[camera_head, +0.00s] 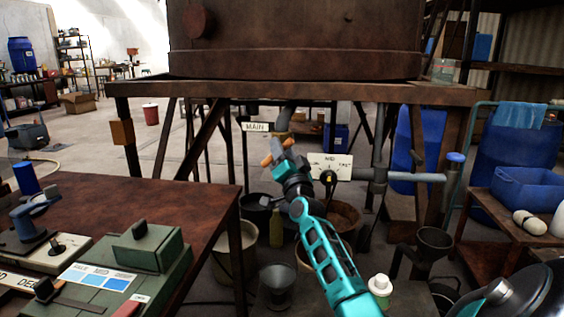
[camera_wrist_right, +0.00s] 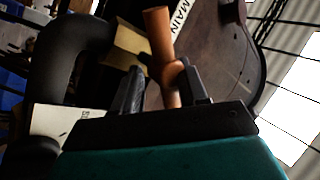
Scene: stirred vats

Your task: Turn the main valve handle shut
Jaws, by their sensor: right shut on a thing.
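The main valve handle (camera_head: 287,142) is an orange-brown bar below the rusty vat, just right of the white MAIN sign (camera_head: 256,127). My right gripper (camera_head: 278,158) is at the bar, with orange showing on both sides of it. In the right wrist view the handle (camera_wrist_right: 158,32) passes between the two dark fingers of my right gripper (camera_wrist_right: 164,88), which are shut on it. The MAIN sign (camera_wrist_right: 181,14) is partly cut off there. The valve body is mostly hidden behind the gripper in the head view. My left gripper is not in view.
A second sign (camera_head: 330,166) and a grey horizontal pipe (camera_head: 410,177) are right of the handle. The vat's frame beam (camera_head: 300,91) runs above. Buckets (camera_head: 278,280) stand below. A brown table (camera_head: 130,190) with green equipment (camera_head: 145,245) is at left.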

